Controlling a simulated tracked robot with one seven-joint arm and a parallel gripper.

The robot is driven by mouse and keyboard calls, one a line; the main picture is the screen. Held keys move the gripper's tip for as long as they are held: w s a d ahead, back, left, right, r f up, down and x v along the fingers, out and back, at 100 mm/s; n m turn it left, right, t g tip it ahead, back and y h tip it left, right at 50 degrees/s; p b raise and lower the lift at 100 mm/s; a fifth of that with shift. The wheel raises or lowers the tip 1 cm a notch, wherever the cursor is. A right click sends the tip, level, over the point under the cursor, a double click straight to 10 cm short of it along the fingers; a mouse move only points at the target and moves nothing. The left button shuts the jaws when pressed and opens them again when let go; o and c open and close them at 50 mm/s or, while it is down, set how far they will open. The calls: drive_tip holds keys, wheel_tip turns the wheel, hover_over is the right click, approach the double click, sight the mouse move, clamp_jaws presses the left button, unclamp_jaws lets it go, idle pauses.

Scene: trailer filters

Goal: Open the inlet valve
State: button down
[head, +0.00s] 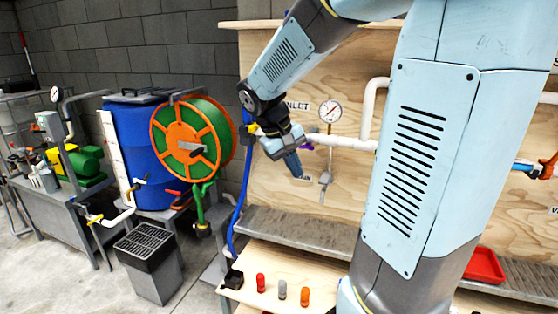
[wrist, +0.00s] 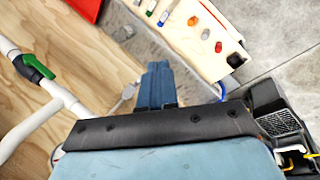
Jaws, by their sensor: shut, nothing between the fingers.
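My gripper (head: 293,165) is in front of the plywood board, pointing downward, with its blue fingers together and nothing between them. In the wrist view the shut fingers (wrist: 157,85) point away from the camera. An "INLET" label (head: 297,106) is on the board just above my gripper, partly covered by my arm. A small purple part (head: 306,147) shows beside the gripper on the white pipe (head: 345,142); it may be the inlet valve's handle, but the gripper hides most of it. I cannot tell its position or whether the gripper touches it.
A pressure gauge (head: 330,111) stands above the pipe, with a grey fitting (head: 325,180) hanging below. A green-handled valve (wrist: 38,66) is on the white pipe in the wrist view. A shelf (head: 300,272) with colored pieces is below. A blue hose (head: 243,180) runs down at left.

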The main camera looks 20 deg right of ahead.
drive_tip(key=w+a+f+n+t+h, duration=0.1)
drive_tip(key=w+f+n+h, duration=0.1)
drive_tip(key=w+f+h, duration=0.55)
drive_tip(key=w+a+f+n+t+h, duration=0.1)
drive_tip(key=w+a+f+h, duration=0.2)
drive_tip(key=w, duration=0.8)
drive_tip(key=w+f+n+h, duration=0.2)
drive_tip(key=w+f+h, duration=0.3)
drive_tip(key=w+h, duration=0.3)
drive_tip(key=x, duration=1.3)
drive_tip(key=shift+s+f+y, duration=0.2)
drive_tip(key=shift+s+y, duration=0.25)
drive_tip(key=shift+s, duration=0.15)
